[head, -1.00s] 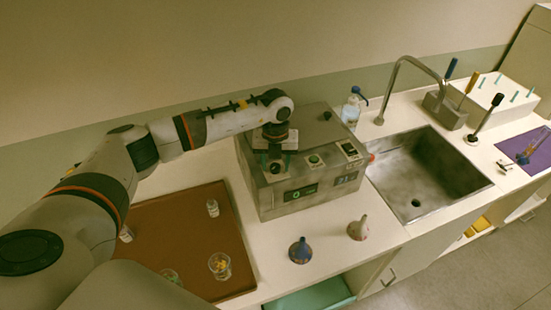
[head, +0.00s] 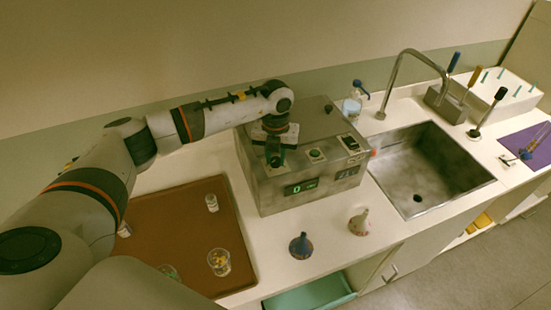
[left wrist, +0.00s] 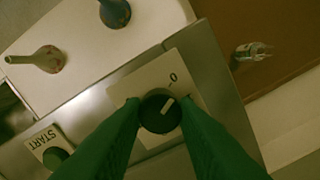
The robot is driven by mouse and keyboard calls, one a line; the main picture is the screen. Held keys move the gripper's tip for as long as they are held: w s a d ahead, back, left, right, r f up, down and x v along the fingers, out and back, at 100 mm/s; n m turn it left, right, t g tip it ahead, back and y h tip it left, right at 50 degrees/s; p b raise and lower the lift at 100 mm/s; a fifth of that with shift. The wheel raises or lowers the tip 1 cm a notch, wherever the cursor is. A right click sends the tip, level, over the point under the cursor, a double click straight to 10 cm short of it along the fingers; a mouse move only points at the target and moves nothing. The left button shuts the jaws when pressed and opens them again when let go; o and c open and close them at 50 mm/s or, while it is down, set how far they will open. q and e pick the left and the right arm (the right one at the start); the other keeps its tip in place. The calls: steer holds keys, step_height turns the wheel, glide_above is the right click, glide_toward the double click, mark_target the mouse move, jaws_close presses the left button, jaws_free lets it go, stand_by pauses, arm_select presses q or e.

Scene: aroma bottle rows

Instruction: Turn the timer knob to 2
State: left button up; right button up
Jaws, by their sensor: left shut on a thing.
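The timer knob (left wrist: 160,113) is a dark round knob on a pale plate (left wrist: 185,73) with a 0 printed on it. Its white pointer line is tilted up and right, roughly toward the 0. The green fingers of my left gripper (left wrist: 160,116) are closed on both sides of the knob in the left wrist view. In the head view my left gripper (head: 275,157) points down at the front left of the metal machine's top (head: 300,115), with the knob mostly hidden by it. The display (head: 306,187) reads a green 0 at left. My right gripper is not in view.
A START button (left wrist: 55,157) is beside the knob plate. A brown tray (head: 165,215) with glass jars lies left of the machine. Two funnels, one dark (head: 301,246) and one pale (head: 359,222), stand in front. A sink (head: 430,170) is at right.

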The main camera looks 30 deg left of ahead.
arm_select(q)
steer(key=m+b, duration=0.8)
steer(key=shift+f+b, duration=0.15)
steer(key=shift+b, duration=0.2)
steer(key=m+b, duration=0.3)
steer(key=shift+m, duration=0.3)
steer(key=m+b, duration=0.2)
steer(key=m, duration=0.1)
steer(key=shift+r+m+b, duration=0.15)
steer(key=shift+m+b, duration=0.3)
steer(key=shift+m, duration=0.4)
steer(key=shift+r+m+b, duration=0.15)
steer(key=shift+m+b, duration=0.3)
steer(key=shift+m, duration=0.4)
steer(key=o, duration=0.8)
steer(key=shift+o, duration=1)
